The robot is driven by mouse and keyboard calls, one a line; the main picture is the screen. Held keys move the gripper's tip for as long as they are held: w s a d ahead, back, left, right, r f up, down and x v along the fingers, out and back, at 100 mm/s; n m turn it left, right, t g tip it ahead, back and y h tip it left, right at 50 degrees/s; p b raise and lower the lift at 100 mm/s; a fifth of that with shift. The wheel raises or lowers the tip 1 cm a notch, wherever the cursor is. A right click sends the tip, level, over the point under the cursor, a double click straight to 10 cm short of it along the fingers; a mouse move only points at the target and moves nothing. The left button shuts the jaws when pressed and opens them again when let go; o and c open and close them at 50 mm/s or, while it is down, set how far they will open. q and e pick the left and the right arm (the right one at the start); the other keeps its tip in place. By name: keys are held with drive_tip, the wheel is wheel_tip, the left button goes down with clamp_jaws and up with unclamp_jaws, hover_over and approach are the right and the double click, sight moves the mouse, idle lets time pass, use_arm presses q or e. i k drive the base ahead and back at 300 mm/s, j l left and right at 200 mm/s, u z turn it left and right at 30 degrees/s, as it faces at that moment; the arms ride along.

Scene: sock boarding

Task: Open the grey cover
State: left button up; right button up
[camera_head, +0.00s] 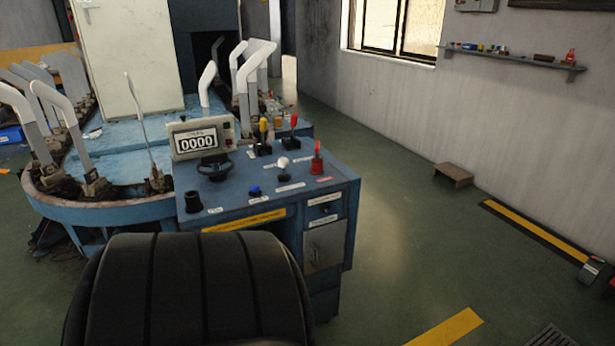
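A blue control desk (236,211) stands in the middle of the view. On its front, at the right, is a flat grey panel (323,246), which looks like the grey cover. It sits upright below a small labelled drawer front (324,208) and appears closed. A black ribbed shape in front hides part of the desk's lower front. Neither of my grippers is in view.
The black ribbed shape (190,290), like a seat back, fills the bottom left. The desk top carries a 0000 display (197,142), knobs and levers. Sock-form machinery (100,210) stands behind left. Green floor (400,250) is clear to the right; a small brown step (453,174) is by the wall.

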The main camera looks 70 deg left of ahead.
sight(324, 246)
drive_tip(key=i+j+u, duration=0.1)
drive_tip(key=i+u, duration=0.55)
drive_tip(key=u, duration=0.15)
drive_tip(key=i+u, duration=0.4)
drive_tip(key=i+l+u, duration=0.2)
drive_tip(key=u, duration=0.2)
